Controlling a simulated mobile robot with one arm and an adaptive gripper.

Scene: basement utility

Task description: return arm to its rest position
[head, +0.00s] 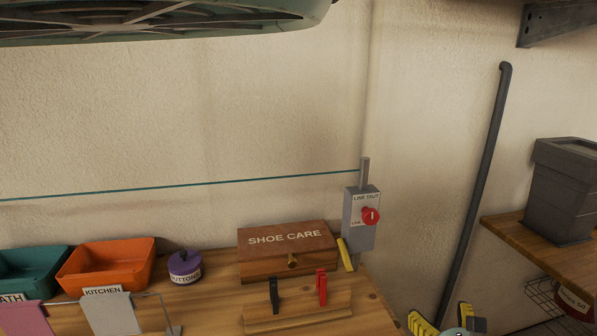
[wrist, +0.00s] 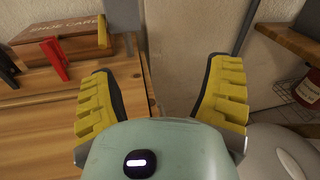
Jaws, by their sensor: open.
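My gripper (wrist: 160,95) shows in the wrist view with its two yellow ridged fingers spread wide apart and nothing between them. The right edge of the wooden worktop and the bare wall lie beyond the fingers. The rest of my arm is hidden below that view.
A shelf (head: 530,240) with a grey bin (head: 562,190) is at right.

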